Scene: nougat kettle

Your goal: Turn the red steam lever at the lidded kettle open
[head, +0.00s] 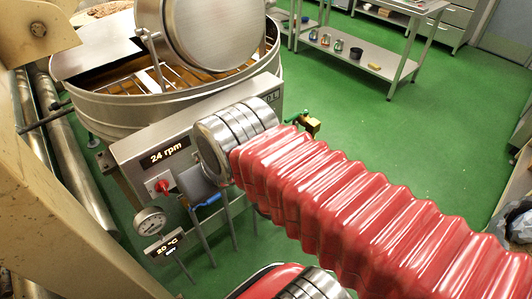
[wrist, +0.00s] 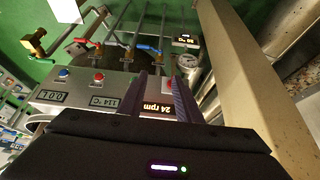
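The lidded kettle (head: 110,104) stands at the upper left in the head view, its round lid (head: 215,35) raised. Its steel control box (head: 128,152) carries a 24 rpm display. In the wrist view, a small red lever (wrist: 113,40) shows on the pipes beyond the box, left of a blue lever (wrist: 147,48). In the head view my arm hides the red lever; the blue lever (head: 207,201) shows below the box. My gripper (wrist: 161,84) is open and empty, its fingers apart in front of the box, with the rpm display seen between them. It is apart from the red lever.
A round gauge (head: 149,222) and a 20 °C display (head: 164,245) hang below the box. A brass tap (wrist: 36,41) with a green handle is at left in the wrist view. A steel table (head: 352,61) stands far back; the green floor between is clear.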

